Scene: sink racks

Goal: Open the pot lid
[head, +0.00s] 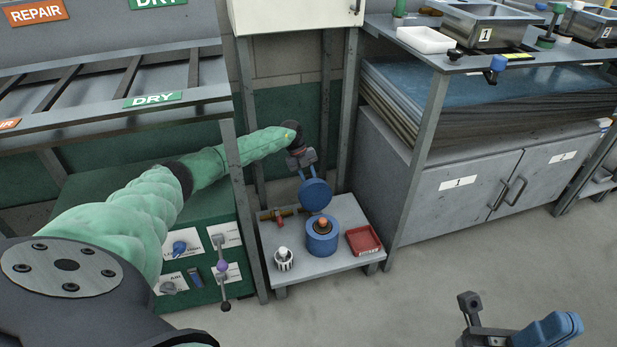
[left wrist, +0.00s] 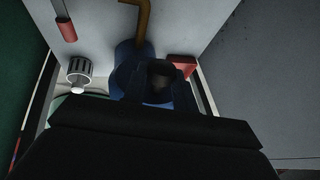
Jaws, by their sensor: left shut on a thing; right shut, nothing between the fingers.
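The blue pot (head: 322,242) stands on a low grey stand, its top uncovered with an orange-brown thing showing at its mouth. The round blue lid (head: 315,195) is tilted up, above and behind the pot. My left gripper (head: 303,162) is shut on the lid at its upper side. In the left wrist view the dark blue lid (left wrist: 125,88) is close to the camera and hides much of the blue pot (left wrist: 127,52). My right gripper (head: 535,332) is shut and empty at the bottom right, far from the pot.
The floor in front is clear.

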